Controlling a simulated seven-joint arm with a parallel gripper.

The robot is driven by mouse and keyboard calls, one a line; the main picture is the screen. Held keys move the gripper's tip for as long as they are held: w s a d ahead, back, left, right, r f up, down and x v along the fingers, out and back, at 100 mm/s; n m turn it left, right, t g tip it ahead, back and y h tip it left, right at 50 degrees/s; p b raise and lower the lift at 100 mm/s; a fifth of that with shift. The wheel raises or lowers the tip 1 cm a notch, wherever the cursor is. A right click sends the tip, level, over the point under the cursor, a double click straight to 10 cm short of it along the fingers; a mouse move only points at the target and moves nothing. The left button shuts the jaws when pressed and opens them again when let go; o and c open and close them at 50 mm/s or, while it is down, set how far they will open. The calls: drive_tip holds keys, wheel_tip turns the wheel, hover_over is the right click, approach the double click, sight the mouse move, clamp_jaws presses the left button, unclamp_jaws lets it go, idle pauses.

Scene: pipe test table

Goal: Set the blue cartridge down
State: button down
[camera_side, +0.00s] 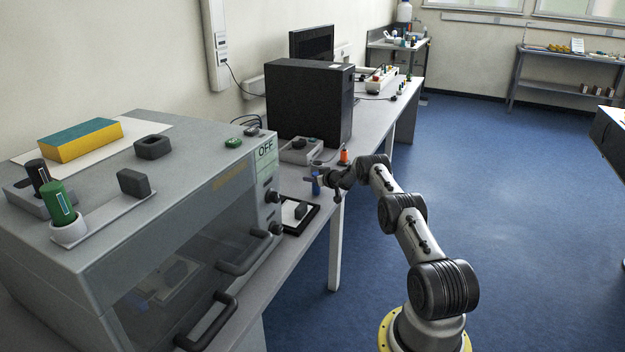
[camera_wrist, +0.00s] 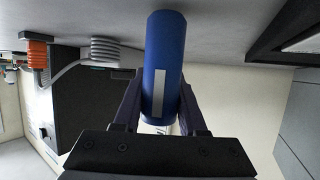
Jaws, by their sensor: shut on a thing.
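The blue cartridge (camera_wrist: 164,62) is a blue cylinder with a pale strip on its side. In the wrist view it stands out between the two dark fingers of my gripper (camera_wrist: 160,108), which is shut on it. In the side view the cartridge (camera_side: 316,186) is a small blue shape at my gripper (camera_side: 327,181), over the bench (camera_side: 322,207) just right of the large grey machine. It looks about upright there. I cannot tell whether its lower end touches the bench.
The grey machine (camera_side: 190,150) with handles and an OFF label stands at left. A black-framed tray (camera_side: 291,228) with a dark block lies near the bench's front edge. An orange item (camera_side: 344,157), a grey box (camera_side: 298,150) and a black computer case (camera_side: 308,105) stand behind my gripper.

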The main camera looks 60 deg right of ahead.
drive_tip(key=shift+f, duration=0.1)
drive_tip(key=shift+f, duration=0.15)
drive_tip(key=shift+c, duration=2.3)
unclamp_jaws()
drive_tip(key=shift+r, duration=0.2)
drive_tip(key=v, duration=1.2)
drive_tip(key=shift+f, duration=0.15)
